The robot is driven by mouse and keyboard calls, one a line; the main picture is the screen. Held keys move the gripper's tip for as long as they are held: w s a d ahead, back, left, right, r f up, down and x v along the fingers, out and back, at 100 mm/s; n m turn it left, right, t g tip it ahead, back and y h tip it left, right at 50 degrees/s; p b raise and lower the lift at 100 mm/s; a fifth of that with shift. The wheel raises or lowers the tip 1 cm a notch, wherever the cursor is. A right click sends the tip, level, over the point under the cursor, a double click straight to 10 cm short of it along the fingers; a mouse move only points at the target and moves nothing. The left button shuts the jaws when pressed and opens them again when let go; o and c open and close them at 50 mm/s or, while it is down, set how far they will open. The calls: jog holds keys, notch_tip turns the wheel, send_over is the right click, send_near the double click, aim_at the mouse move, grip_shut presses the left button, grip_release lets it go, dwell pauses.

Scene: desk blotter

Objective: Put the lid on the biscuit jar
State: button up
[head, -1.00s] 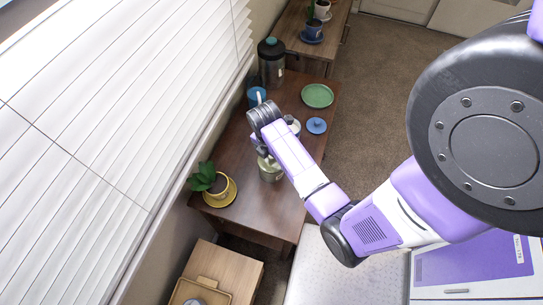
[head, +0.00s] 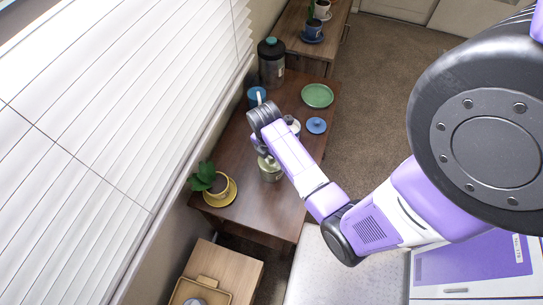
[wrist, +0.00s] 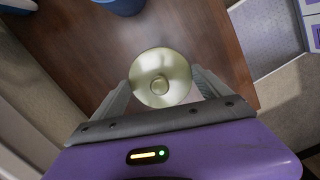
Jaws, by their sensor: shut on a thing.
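A pale olive-green lidded piece with a round knob (wrist: 160,85) is between my fingers in the wrist view. My gripper (wrist: 163,92) is shut on it. In the head view an olive-green jar (head: 270,173) stands on the brown table, with my gripper (head: 262,152) right at its top. My gripper and arm hide part of the jar's top. I cannot tell whether the lid rests on the jar or is held just above it. A separate blue lid with a knob (head: 316,125) lies flat on the table.
The brown table (head: 240,145) also holds a green plate (head: 317,95), a dark canister (head: 271,64), a blue cup (head: 256,96) and a potted plant in a yellow pot on a saucer (head: 219,190). Window blinds (head: 130,90) run close along the left. The table's near right part is clear.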

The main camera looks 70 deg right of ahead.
jog(key=shift+f, duration=0.1)
dwell(0.8)
jog(key=o, duration=1.1)
jog(key=shift+o, duration=0.2)
jog(key=shift+r, duration=3.5)
grip_shut()
